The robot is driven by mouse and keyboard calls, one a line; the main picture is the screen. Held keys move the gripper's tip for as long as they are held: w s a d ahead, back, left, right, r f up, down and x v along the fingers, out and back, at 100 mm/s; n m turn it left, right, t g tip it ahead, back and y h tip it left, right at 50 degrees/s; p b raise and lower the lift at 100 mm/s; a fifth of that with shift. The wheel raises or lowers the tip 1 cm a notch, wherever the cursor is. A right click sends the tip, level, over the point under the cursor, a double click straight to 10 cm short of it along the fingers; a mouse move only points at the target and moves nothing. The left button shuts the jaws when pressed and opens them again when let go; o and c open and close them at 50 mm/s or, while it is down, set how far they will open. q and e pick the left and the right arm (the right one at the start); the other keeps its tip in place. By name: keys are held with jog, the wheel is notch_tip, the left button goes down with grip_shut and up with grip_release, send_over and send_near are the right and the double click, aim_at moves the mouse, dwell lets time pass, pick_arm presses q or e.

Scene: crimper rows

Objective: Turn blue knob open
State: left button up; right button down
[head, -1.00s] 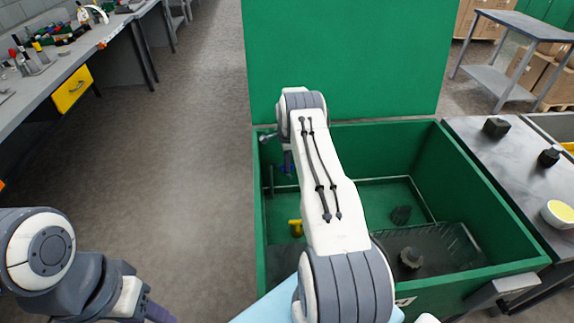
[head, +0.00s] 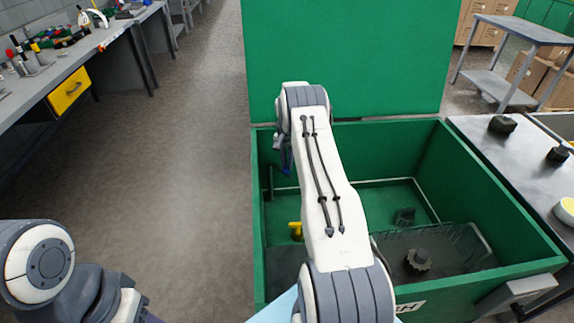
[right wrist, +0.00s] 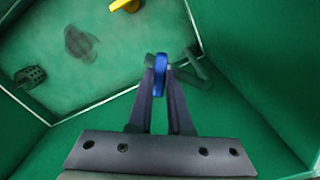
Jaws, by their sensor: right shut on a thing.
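The blue knob (right wrist: 161,72) is in the right wrist view, between the fingertips of my right gripper (right wrist: 160,80). My right gripper is shut on it, with a finger on each side. In the head view only a small blue part (head: 286,170) shows, at the left inner side of the green box (head: 470,185); my right arm covers much of the area. A grey-green pipe or fitting (right wrist: 192,66) lies just beyond the knob in the wrist view. My left arm is at the lower left of the head view, its fingers outside the picture.
A yellow knob (head: 296,229) is inside the box, also in the wrist view (right wrist: 125,4). Dark parts (head: 404,216) and a wire basket (head: 470,245) are on the box's right side. A metal table (head: 490,145) stands right; a workbench (head: 75,60) stands left. The floor between is clear.

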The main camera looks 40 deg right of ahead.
jog(key=n, duration=0.6)
jog(key=shift+b, duration=0.4)
jog(key=shift+n, duration=0.3)
jog(key=c, duration=0.8)
grip_release()
jog(key=shift+c, duration=0.2)
jog(key=shift+r, duration=0.15)
notch_tip(320, 180, up, 10)
jog(key=shift+r, duration=0.1)
